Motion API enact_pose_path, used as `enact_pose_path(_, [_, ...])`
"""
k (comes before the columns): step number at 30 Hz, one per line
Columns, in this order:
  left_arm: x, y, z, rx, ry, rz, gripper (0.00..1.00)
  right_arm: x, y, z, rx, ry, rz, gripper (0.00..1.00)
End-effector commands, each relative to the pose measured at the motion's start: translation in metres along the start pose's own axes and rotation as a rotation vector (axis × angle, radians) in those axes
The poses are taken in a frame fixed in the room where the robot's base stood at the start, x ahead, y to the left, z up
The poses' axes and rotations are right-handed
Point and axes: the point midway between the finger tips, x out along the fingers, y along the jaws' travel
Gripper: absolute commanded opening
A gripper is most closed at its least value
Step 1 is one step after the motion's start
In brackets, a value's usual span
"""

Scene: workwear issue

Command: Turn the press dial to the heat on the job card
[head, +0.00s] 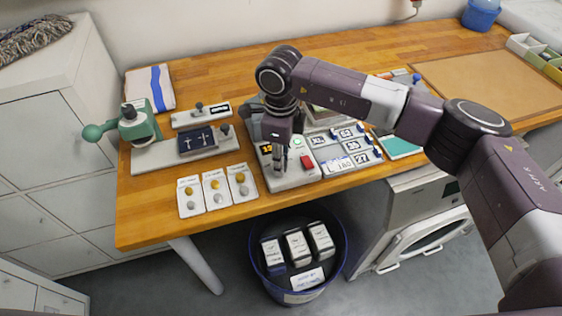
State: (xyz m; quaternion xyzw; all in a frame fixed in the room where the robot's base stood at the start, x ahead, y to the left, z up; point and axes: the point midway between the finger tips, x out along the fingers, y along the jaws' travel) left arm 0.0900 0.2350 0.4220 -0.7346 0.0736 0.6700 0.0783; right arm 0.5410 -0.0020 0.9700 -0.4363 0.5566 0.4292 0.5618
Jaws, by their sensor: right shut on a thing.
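The heat press control box (291,182) is pale grey and stands near the front edge of the bench. It has an orange-lit display (266,149), a round green-lit button (298,142) and a red switch (307,162). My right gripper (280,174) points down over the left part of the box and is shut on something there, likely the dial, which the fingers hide. The dial's setting cannot be read. A white card (341,165), possibly the job card, lies right of the box; its writing is too small to read surely. My left gripper is not in view.
Number tiles (350,132) lie right of the box. Left are three button cards (215,190), a tray of small metal parts (197,139) and a green hand press (134,122). A blue bin (337,262) with packets stands below the bench edge. My right arm spans the bench's right side.

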Motion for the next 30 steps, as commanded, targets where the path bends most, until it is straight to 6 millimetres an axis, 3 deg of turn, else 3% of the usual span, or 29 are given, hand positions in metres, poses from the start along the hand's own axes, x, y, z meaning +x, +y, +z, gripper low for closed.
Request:
enact_pose_path(15, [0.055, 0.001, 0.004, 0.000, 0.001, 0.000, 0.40, 0.003, -0.001, 0.000, 0.414, 0.004, -0.003, 0.00])
enact_pose_path(30, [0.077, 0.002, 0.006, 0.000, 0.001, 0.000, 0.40, -0.001, -0.001, 0.001, 0.665, 0.006, -0.003, 0.00])
